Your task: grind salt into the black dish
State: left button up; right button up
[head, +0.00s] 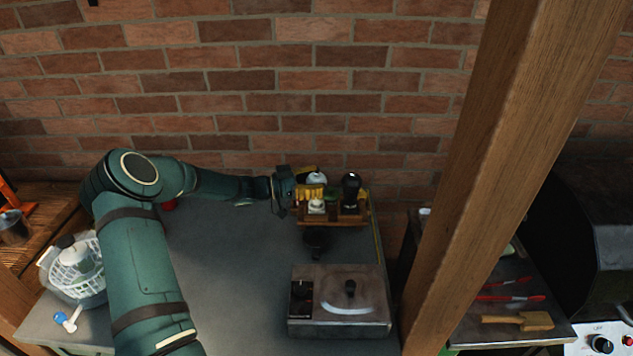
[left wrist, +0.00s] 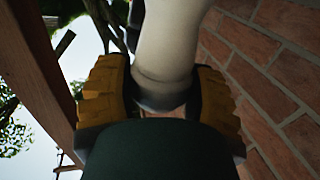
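My left gripper (head: 312,190) reaches in from the left to the wooden rack at the back of the table. In the left wrist view, the yellow-and-black fingers of the left gripper (left wrist: 163,100) sit on both sides of a pale, rounded grinder (left wrist: 168,50), with the dark pads against it. Its white top (head: 316,178) shows between the fingers in the head view; its lower end is hard to make out. The small black dish (head: 316,243) is on the table just in front of the rack, partly in shadow. My right gripper is not in view.
The wooden rack (head: 335,221) holds a black grinder (head: 351,188) and a small white-topped jar (head: 316,207). A grey hotplate (head: 340,318) stands in front of the dish. A white basket (head: 78,270) is at left. The grey table (head: 225,270) is clear left of the hotplate.

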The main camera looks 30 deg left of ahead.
pick_arm(q)
jog(key=c, duration=0.4)
jog(key=shift+n+t+y, duration=0.3)
jog(key=shift+y, duration=0.1)
jog(key=shift+n+t+y+b, duration=0.7)
jog(key=shift+n+t+y, duration=0.35)
jog(key=shift+y, duration=0.25)
jog(key=n+t+y+b, duration=0.1)
jog(key=n+y+b, duration=0.1)
jog(key=y, duration=0.1)
jog(key=shift+f+t, duration=0.1)
jog(key=shift+t, duration=0.15)
jog(key=shift+n+t+y+b, duration=0.3)
jog(key=shift+n+y+b, duration=0.4)
jog(key=shift+y, duration=0.1)
